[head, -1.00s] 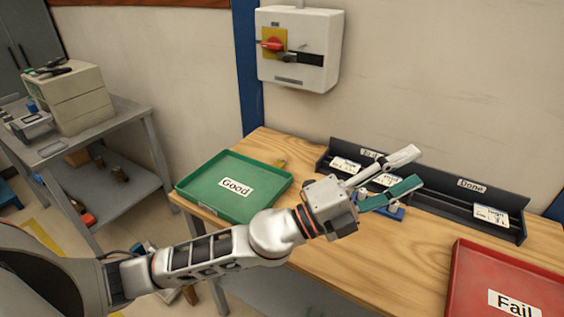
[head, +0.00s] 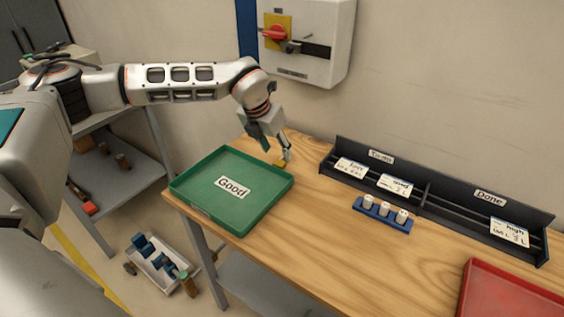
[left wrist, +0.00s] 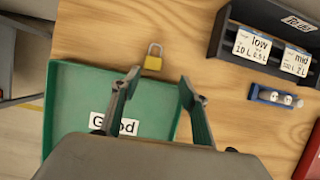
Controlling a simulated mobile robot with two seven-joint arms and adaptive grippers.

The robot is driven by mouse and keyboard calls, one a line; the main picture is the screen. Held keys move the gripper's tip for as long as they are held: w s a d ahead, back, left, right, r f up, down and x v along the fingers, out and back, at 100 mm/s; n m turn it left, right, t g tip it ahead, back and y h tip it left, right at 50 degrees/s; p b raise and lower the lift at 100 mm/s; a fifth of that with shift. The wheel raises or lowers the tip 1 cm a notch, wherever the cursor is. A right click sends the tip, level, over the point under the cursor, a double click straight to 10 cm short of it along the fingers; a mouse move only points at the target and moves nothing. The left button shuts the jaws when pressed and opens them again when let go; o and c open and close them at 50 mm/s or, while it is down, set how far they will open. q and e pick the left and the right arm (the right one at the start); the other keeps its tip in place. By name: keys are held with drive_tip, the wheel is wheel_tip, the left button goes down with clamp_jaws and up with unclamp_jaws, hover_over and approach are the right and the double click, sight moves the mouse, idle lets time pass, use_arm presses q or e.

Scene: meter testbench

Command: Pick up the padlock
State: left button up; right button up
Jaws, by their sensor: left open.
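The padlock (left wrist: 153,59) has a yellow body and a silver shackle. In the left wrist view it lies on the wooden table just beyond the green tray's far edge, ahead of the gap between my fingers. In the head view the padlock (head: 281,163) is a small yellow patch behind the tray, partly hidden by my gripper. My left gripper (head: 285,154) points down close to it. In the left wrist view my left gripper (left wrist: 158,85) is open with nothing between its fingers. My right gripper is not in view.
The green "Good" tray (head: 205,207) is beside the padlock. A blue holder with white pieces (head: 383,223), a black card rack (head: 428,198) and a red tray (head: 520,295) are to the right. A switch box (head: 307,45) hangs on the wall behind.

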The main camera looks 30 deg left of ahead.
sight(279, 163)
use_arm(q)
drive_tip(key=shift+w+a, duration=0.2)
drive_tip(key=shift+a, duration=0.45)
drive_tip(key=shift+w+f, duration=0.15)
drive_tip(key=shift+f, duration=0.25)
drive_tip(key=x, duration=0.6)
drive_tip(key=shift+w+f, duration=0.1)
drive_tip(key=shift+f, duration=0.2)
drive_tip(key=shift+c, duration=0.3)
drive_tip(key=c, duration=1.1)
